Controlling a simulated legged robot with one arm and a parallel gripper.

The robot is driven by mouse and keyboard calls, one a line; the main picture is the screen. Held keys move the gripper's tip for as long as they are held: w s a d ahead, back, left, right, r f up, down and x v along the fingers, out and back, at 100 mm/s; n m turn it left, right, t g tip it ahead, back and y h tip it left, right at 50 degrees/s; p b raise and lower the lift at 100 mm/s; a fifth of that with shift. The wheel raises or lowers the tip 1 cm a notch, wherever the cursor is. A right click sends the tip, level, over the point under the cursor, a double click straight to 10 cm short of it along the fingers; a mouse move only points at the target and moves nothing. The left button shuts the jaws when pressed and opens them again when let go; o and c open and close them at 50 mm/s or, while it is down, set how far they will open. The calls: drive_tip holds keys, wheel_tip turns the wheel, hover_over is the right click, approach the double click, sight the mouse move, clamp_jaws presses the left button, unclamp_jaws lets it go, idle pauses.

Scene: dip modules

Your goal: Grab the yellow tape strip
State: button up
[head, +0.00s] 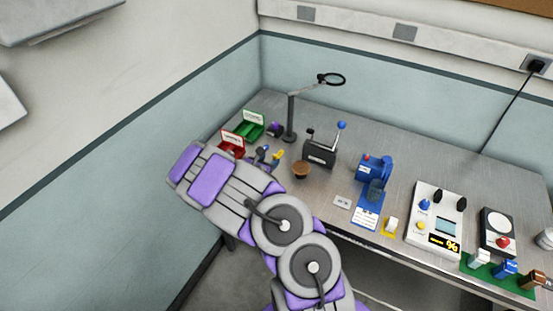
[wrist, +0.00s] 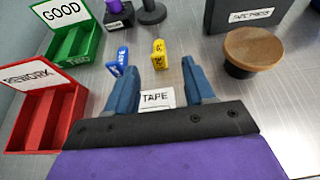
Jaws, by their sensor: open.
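The yellow tape strip (wrist: 159,53) is a small upright yellow piece with dark print in the wrist view. It stands on the metal bench just beyond my fingertips. My gripper (wrist: 160,73) is open and empty, its two blue fingers apart, with the yellow strip ahead of the gap between them. A similar blue piece (wrist: 118,60) stands to the left of the strip, near the left fingertip. A white label reading TAPE (wrist: 156,98) lies between the fingers. In the head view this spot is small and partly hidden by my arm.
A red REWORK bin (wrist: 42,112) and a green GOOD bin (wrist: 76,42) stand at left. A round brown-topped piece (wrist: 254,48) stands close to the right finger. A dark press (head: 319,153), a blue machine (head: 372,172) and a control panel (head: 436,220) stand farther right.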

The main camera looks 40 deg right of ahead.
sight(274, 156)
drive_tip(key=shift+x, duration=1.1)
drive_tip(key=b+x, duration=0.1)
drive_tip(key=x, duration=0.3)
drive_tip(key=shift+w+a+f, duration=0.15)
drive_tip(key=shift+f, duration=0.1)
drive_tip(key=shift+w+d, duration=0.2)
drive_tip(key=shift+d, duration=0.25)
drive_tip(key=shift+a, duration=0.1)
clamp_jaws()
